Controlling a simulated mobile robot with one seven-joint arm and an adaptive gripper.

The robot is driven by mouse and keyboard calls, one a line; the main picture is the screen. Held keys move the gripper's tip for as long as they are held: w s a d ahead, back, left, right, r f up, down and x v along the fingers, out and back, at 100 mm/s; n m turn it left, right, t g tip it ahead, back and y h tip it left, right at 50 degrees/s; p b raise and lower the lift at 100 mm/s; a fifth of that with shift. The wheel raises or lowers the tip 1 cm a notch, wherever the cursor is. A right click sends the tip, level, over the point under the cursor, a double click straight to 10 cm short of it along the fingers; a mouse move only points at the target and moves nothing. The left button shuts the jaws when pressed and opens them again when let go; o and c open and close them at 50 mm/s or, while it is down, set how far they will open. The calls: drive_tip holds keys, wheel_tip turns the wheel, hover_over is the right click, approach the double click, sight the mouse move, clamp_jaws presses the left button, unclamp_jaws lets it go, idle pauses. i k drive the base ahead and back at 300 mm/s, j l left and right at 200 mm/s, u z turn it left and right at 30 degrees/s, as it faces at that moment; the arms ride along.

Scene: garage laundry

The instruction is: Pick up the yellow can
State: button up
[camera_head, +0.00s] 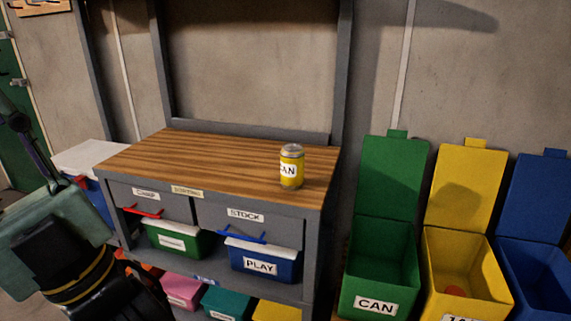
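The yellow can (291,169) stands upright on the wooden workbench top (210,163), near its right end. It has a silver lid and a white label with dark letters, of which "AN" is readable. Nothing touches it. My arm shows at the lower left of the head view, in front of the bench's left side and well apart from the can. The fingers of my gripper cannot be made out in this view.
Open green (353,293), yellow (436,250) and blue (510,258) bins stand right of the bench, lids raised. The green one is labelled "CAN". Drawers and several coloured boxes sit below the top. A white-lidded box (88,157) stands left. The bench top is otherwise clear.

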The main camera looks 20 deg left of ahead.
sight(291, 155)
drive_tip(key=j+z, duration=0.3)
drive_tip(key=j, duration=0.95)
drive_tip(key=i+j+z, duration=0.1)
drive_tip(key=j, duration=0.25)
drive_tip(key=i+j, duration=0.2)
drive_tip(key=j, duration=0.15)
drive_tip(key=i+j+z, duration=0.15)
drive_tip(key=j, duration=0.2)
drive_tip(key=i, duration=0.4)
